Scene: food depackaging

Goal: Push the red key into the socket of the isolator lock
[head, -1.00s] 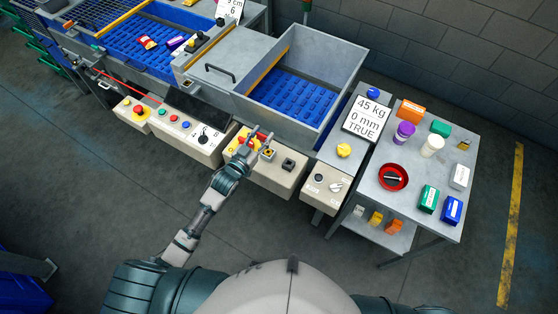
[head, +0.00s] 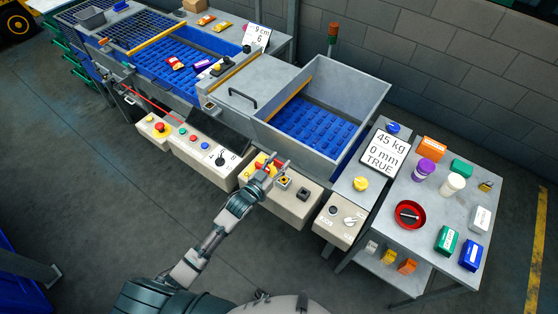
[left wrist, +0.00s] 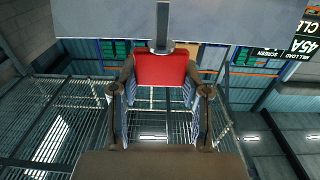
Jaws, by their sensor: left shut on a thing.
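My left gripper (head: 276,166) is at the front control box (head: 286,207), beside a red and yellow switch (head: 262,161). In the left wrist view its two fingers (left wrist: 160,95) are shut on the red key (left wrist: 160,68), one on each side of the red head. The key's grey metal shank (left wrist: 163,28) points away from the gripper and overlaps a plain grey surface (left wrist: 100,20). I cannot tell whether the shank is in the socket. The isolator lock's socket cannot be made out in either view. My right gripper is not in view.
A yellow-framed square fitting (head: 284,182) and a black one (head: 304,194) sit right of the gripper. Another box with a knob and a key-like switch (head: 339,220) stands further right. A side table (head: 440,205) holds several packages. Floor in front is clear.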

